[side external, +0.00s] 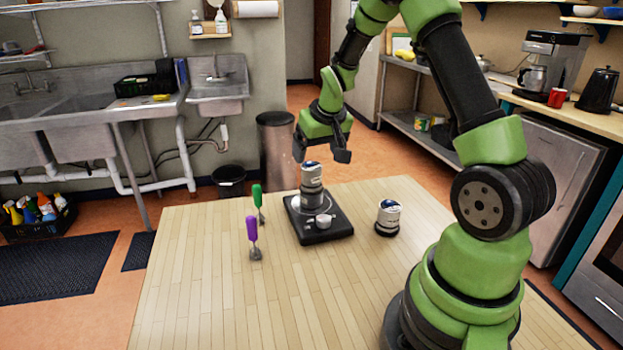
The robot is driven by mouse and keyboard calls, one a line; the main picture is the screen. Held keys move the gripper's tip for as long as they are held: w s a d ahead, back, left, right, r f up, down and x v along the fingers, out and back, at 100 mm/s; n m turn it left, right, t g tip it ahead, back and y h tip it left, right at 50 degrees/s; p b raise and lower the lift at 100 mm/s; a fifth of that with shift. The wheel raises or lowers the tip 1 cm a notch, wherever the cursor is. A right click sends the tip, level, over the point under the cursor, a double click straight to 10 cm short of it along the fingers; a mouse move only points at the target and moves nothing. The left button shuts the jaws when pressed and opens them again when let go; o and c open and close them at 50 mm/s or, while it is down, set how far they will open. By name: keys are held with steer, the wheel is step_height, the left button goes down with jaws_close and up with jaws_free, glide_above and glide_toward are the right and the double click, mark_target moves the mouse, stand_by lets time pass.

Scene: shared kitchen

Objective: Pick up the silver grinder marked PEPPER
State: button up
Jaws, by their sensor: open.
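A silver grinder (312,188) with a dark blue top stands upright on a black scale-like device (330,234). A second silver grinder (388,218) with a dark top and dark base stands upright on the wooden table, right of the device. The lettering on both is too small to read, so I cannot tell which is marked PEPPER. My gripper (320,155) is open and empty, pointing down. In the picture it appears just above the grinder on the device; I cannot tell the exact gap in depth.
A small pale round object (323,221) is at the front of the device. The wooden table (200,290) is clear at the front and left.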

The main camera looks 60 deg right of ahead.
mark_target(310, 175)
steer(key=shift+x, duration=4.3)
